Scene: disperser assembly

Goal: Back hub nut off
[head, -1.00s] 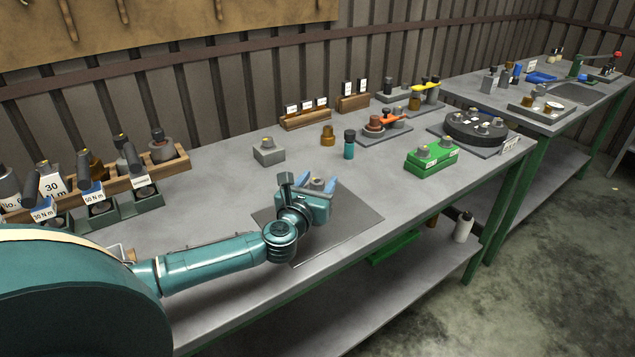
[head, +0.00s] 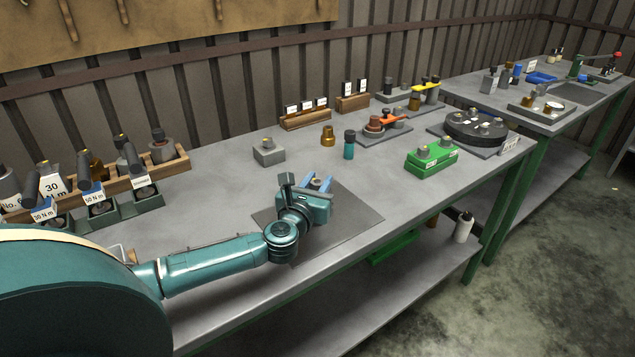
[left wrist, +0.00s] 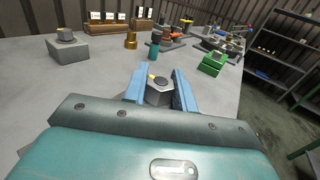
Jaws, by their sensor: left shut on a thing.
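My left gripper (head: 321,184) is over the dark mat (head: 352,222) near the front of the bench. Its blue fingers are shut on a grey hex nut (left wrist: 159,94), which sits between them in the left wrist view. A small yellowish mark shows on top of the nut. What is under the nut is hidden by the gripper body, so I cannot tell whether it is still on a thread. My right gripper is not in view.
A grey block with a round top (head: 268,152) stands behind left. A brass piece (head: 327,136) and a teal bottle (head: 349,146) stand behind the gripper. A green block (head: 432,158) lies to the right. The mat's right part is clear.

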